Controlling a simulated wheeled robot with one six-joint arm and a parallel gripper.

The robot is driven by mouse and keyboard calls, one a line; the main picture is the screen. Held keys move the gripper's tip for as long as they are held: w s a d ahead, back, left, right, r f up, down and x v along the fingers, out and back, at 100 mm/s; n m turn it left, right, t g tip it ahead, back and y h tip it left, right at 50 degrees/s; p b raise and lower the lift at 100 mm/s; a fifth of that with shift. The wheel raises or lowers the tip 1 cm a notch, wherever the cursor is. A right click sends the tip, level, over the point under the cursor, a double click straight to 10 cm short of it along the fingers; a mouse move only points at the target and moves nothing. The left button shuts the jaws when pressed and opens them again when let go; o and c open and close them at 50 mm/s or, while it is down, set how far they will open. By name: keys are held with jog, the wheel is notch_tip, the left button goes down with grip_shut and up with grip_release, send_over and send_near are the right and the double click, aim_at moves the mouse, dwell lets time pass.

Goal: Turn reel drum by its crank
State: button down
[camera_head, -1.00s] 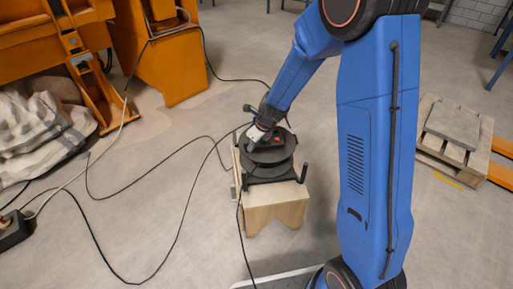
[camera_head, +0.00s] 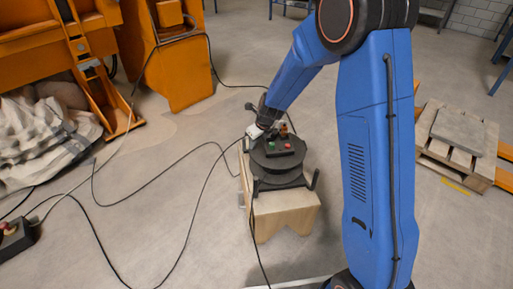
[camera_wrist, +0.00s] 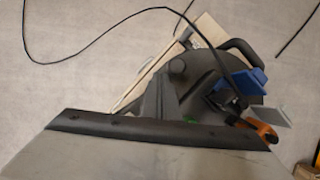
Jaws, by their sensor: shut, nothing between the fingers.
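The black reel drum (camera_head: 278,166) stands on a pale wooden stand in the middle of the head view. A dark bar (camera_head: 283,149) with a green and a red patch lies across its top; I cannot tell for certain that it is the crank. My gripper (camera_head: 256,131) is shut and empty at the drum's upper-left edge. I cannot tell whether it touches the drum. Blue and orange parts at right are unclear.
Black cables (camera_head: 192,212) run across the floor at left and past the stand. A control box (camera_head: 14,238), cloth sacks (camera_head: 42,135) and orange machinery (camera_head: 180,75) are at left. A pallet (camera_head: 462,155) is at right.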

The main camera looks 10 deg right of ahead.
jog(key=w, duration=0.3)
jog(key=shift+a, duration=0.15)
jog(key=shift+w+d, duration=0.2)
jog(key=shift+w, duration=1.2)
jog(key=shift+s, duration=0.1)
